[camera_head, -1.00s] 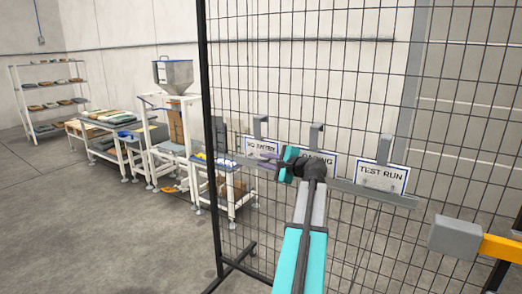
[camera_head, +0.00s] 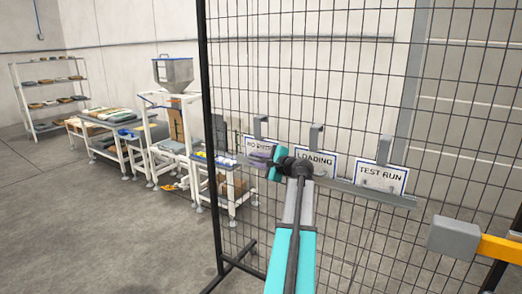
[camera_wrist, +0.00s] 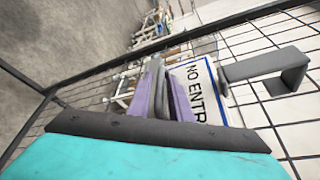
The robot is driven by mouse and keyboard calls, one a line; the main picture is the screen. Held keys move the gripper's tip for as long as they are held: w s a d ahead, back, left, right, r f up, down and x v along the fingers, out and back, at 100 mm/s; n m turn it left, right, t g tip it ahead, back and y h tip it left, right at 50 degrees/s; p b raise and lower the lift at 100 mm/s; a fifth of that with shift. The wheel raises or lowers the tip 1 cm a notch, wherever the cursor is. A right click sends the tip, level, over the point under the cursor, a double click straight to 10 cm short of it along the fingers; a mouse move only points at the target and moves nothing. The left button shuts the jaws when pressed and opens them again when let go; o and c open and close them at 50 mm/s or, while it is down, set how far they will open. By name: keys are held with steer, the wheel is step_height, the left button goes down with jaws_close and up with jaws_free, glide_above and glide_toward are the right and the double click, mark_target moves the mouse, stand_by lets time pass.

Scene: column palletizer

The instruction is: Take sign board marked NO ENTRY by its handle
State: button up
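The NO ENTRY sign board (camera_head: 254,143) is white with a blue border and hangs on the mesh fence at the left of three signs. Its grey hooked handle (camera_head: 258,125) rises above it. In the wrist view the board (camera_wrist: 203,78) stands just right of my fingers, with its handle (camera_wrist: 262,70) farther right. My gripper (camera_head: 258,157) has purple fingers in front of the lower part of the board, below the handle and apart from it. In the wrist view my gripper (camera_wrist: 165,70) has its fingers close together; whether a gap remains is unclear.
The LOADING sign (camera_head: 316,163) and TEST RUN sign (camera_head: 381,178) hang to the right on the same grey rail (camera_head: 400,200). The wire mesh fence (camera_head: 350,80) stands behind them. Work tables (camera_head: 215,160) and a hopper (camera_head: 174,72) stand beyond at left.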

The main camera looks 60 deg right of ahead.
mark_target(257, 136)
jaws_close()
steer(key=shift+r, duration=0.15)
steer(key=shift+r+b, duration=0.65)
steer(key=shift+r, duration=4.25)
